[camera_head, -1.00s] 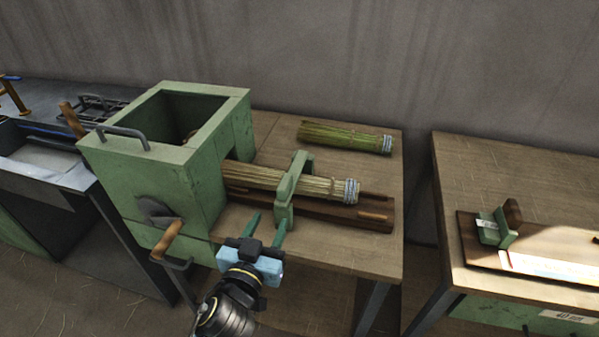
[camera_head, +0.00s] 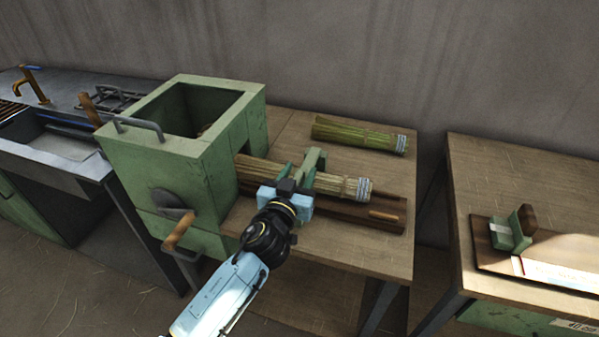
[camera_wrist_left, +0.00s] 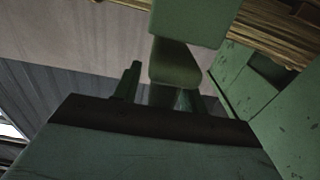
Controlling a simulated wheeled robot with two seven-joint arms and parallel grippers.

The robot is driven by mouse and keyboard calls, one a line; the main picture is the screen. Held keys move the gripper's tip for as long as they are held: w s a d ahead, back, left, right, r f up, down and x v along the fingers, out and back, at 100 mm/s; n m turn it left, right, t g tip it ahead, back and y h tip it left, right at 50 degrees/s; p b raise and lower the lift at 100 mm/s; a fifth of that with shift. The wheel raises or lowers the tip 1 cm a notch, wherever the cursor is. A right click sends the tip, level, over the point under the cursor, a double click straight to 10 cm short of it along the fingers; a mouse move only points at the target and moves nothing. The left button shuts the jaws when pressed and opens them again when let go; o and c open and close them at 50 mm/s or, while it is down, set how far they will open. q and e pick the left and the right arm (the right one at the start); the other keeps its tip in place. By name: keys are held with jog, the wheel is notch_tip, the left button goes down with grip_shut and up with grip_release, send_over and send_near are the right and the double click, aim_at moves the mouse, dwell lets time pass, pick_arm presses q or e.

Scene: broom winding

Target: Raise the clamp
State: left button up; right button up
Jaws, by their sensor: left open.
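The green clamp (camera_head: 315,160) spans the straw bundle (camera_head: 320,183) that sticks out of the green machine (camera_head: 200,150). My left gripper (camera_head: 297,178) is open at the clamp's near side, its fingers pointing at the clamp. In the left wrist view the gripper (camera_wrist_left: 155,85) has green fingers standing apart, with a green bar of the clamp (camera_wrist_left: 178,62) between or just beyond them. I cannot tell whether they touch it. The bundle (camera_wrist_left: 265,30) passes behind the clamp there. The clamp's lower part is hidden by the gripper in the head view. My right gripper is not in view.
A wooden board (camera_head: 365,215) lies under the bundle on the table (camera_head: 330,245). A second, greener bundle (camera_head: 360,134) lies behind. A crank (camera_head: 178,232) juts from the machine's front. A second table (camera_head: 480,180) stands right, across a gap. A sink (camera_head: 60,150) is at left.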

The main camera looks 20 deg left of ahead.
pick_arm(q)
jog(key=shift+w, duration=0.4)
jog(key=shift+c, duration=0.3)
grip_shut()
